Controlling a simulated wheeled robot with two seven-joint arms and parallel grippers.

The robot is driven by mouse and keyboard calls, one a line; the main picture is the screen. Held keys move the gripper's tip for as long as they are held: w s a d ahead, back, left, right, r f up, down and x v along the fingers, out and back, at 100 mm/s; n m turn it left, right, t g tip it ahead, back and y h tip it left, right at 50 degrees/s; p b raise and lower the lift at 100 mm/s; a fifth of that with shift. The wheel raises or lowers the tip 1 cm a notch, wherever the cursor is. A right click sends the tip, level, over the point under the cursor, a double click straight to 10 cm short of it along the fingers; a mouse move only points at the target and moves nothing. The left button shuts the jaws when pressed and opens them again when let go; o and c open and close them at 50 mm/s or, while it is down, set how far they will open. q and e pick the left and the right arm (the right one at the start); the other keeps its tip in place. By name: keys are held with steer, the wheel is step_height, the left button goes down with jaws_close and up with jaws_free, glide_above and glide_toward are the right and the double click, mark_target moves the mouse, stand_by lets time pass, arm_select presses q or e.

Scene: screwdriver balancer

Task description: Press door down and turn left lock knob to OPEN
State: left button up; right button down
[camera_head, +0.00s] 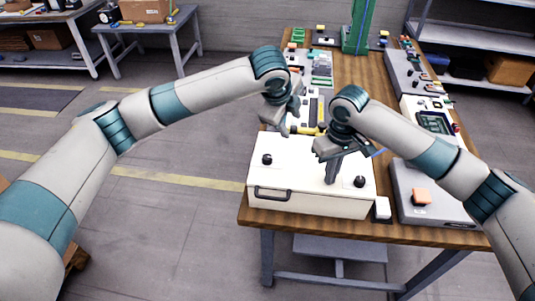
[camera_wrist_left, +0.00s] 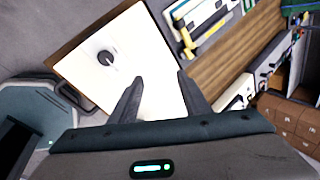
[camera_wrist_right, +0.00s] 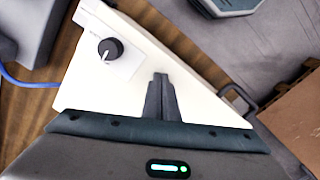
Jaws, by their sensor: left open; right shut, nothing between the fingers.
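A white box with a flat top door (camera_head: 310,150) and a dark front handle (camera_head: 272,193) stands at the near end of the wooden table. The left lock knob (camera_head: 267,160), black, sits on the door's left part; it also shows in the left wrist view (camera_wrist_left: 106,58). A second black knob (camera_head: 360,181) is at the right; the right wrist view shows it (camera_wrist_right: 110,50) with a white pointer line. My left gripper (camera_head: 284,132) is open and empty above the box's back edge. My right gripper (camera_head: 335,180) is shut and empty, fingertips over the door between the knobs; contact cannot be told.
A grey panel with an orange button (camera_head: 421,196) lies right of the box, and a small white block (camera_head: 382,208) stands by its right front corner. Tool trays and a green post (camera_head: 358,25) are further back.

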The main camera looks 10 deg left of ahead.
mark_target(267, 157)
arm_select(q)
steer(key=s+a+r+m+g+y, duration=0.1)
steer(key=s+a+m+y, duration=0.2)
steer(key=s+m, duration=0.3)
steer(key=shift+s+a+y, duration=0.2)
steer(key=shift+s+y, duration=0.4)
steer(key=shift+s, duration=0.4)
steer(key=x, duration=1.1)
steer(key=shift+w+f, duration=0.25)
steer(key=shift+f, duration=0.1)
steer(key=shift+c, duration=0.4)
steer(key=c, duration=1)
